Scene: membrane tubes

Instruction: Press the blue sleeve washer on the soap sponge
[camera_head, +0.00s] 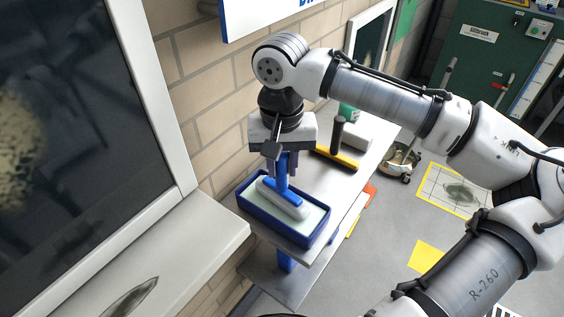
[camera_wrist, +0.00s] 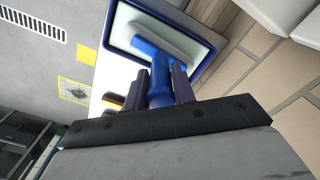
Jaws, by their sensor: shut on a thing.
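The blue sleeve washer (camera_head: 285,196) has a blue handle and head with a pale grey pad along its lower side. My gripper (camera_head: 281,170) points down and is shut on its handle. In the wrist view the gripper (camera_wrist: 160,88) has its dark fingers on both sides of the blue handle of the washer (camera_wrist: 158,52). The washer's head is over a pale sponge (camera_head: 318,214) in a blue tray (camera_head: 284,238), inside the rim. The pad appears to be at the sponge's surface; I cannot tell whether it touches. The sponge also shows in the wrist view (camera_wrist: 122,38).
The tray stands at the near end of a grey wall shelf (camera_head: 309,255). Behind it are a yellow-and-black squeegee (camera_head: 338,156) and a white block (camera_head: 356,136). A brick wall (camera_head: 207,101) is at the left, with a window sill (camera_head: 190,250) in front.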

